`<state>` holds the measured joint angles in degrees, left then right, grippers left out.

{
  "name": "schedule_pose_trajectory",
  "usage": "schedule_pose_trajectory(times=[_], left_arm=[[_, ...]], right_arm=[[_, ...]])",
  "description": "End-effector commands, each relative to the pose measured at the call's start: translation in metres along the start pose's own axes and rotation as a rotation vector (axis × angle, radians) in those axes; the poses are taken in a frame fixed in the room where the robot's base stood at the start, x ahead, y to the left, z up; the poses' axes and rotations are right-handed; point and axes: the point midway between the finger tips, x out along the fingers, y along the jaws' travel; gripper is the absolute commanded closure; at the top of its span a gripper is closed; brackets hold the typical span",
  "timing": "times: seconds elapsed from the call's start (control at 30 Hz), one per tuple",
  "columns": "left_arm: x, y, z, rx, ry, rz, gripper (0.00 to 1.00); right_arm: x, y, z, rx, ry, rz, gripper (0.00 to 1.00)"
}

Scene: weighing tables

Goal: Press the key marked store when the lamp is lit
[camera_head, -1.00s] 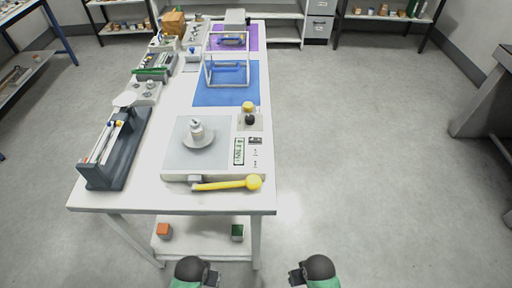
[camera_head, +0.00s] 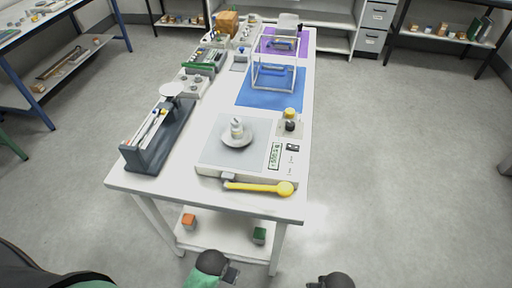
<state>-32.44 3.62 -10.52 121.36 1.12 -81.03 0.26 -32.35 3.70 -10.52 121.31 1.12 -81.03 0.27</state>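A flat white bench scale (camera_head: 215,158) stands near the front of the table with a round dish and a metal weight (camera_head: 237,127) on it. On its right side are a greenish display (camera_head: 274,156), a small dark block (camera_head: 292,147) and tiny marks that may be keys (camera_head: 290,161). Their lettering is too small to read. I cannot tell which part is the lamp or whether it is lit. My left gripper (camera_head: 230,275) is at the bottom, in front of the table. My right gripper (camera_head: 314,285) is mostly cut off at the bottom edge. Neither touches the scale.
A yellow lever with a round end (camera_head: 258,187) lies along the scale's front. A dark beam balance (camera_head: 158,138) is at left, a clear-sided frame (camera_head: 275,74) behind. Orange (camera_head: 189,221) and green (camera_head: 259,235) blocks sit on the lower shelf.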

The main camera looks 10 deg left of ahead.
Motion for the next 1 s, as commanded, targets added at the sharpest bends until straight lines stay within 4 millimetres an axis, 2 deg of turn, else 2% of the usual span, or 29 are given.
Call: schedule_pose_trajectory(times=[0.27,0.73,1.0], left_arm=[[0.003,0.001,0.008,0.000,-0.012,0.001,1.00],[-0.001,-0.002,-0.008,0.002,0.010,-0.003,1.00],[-0.001,-0.002,-0.004,0.002,0.005,-0.003,1.00]], right_arm=[[0.003,-0.001,0.007,0.001,-0.011,-0.001,1.00],[-0.002,0.001,-0.004,-0.001,0.007,0.001,1.00],[-0.002,0.001,-0.005,-0.001,0.008,0.001,1.00]])
